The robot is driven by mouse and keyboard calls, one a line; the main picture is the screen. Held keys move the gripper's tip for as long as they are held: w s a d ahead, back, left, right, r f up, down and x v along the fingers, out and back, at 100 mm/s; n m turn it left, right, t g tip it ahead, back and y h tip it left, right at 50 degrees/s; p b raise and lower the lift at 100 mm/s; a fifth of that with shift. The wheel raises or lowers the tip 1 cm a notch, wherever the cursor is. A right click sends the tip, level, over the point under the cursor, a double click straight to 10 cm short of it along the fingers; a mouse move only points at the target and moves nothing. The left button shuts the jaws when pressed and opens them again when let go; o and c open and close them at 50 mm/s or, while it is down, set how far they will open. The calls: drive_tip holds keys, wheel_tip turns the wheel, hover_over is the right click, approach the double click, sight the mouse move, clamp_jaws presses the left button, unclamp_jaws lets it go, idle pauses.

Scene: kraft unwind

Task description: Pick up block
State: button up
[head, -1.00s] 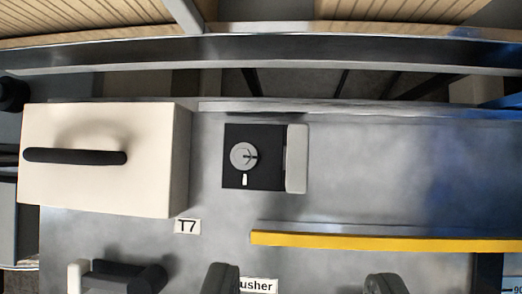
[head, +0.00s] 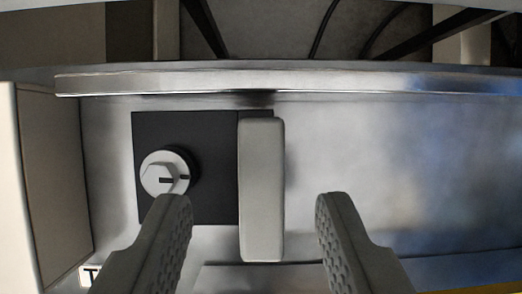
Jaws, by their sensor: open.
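The block (head: 262,190) is a light grey, upright rectangular piece in the middle of the head view. It stands at the right edge of a black square plate (head: 215,205) and covers part of that edge. My gripper (head: 252,205) is open, with one grey ridged finger on the left and one on the right. The block lies between the two fingers in the picture, with a gap on each side and no visible contact. I cannot tell the height gap between the fingertips and the block.
A grey knob (head: 164,175) sits on the black plate, close to my left finger. A cream box (head: 55,170) stands at the left. A metal rail (head: 300,80) runs along the back. Bare metal surface (head: 420,165) lies to the right. A yellow-edged strip shows at the lower right.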

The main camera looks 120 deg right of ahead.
sight(262, 189)
drive_tip(key=shift+x, duration=2.4)
drive_tip(key=shift+w+d, duration=0.1)
drive_tip(key=shift+w, duration=0.05)
clamp_jaws()
drive_tip(key=shift+r, duration=0.1)
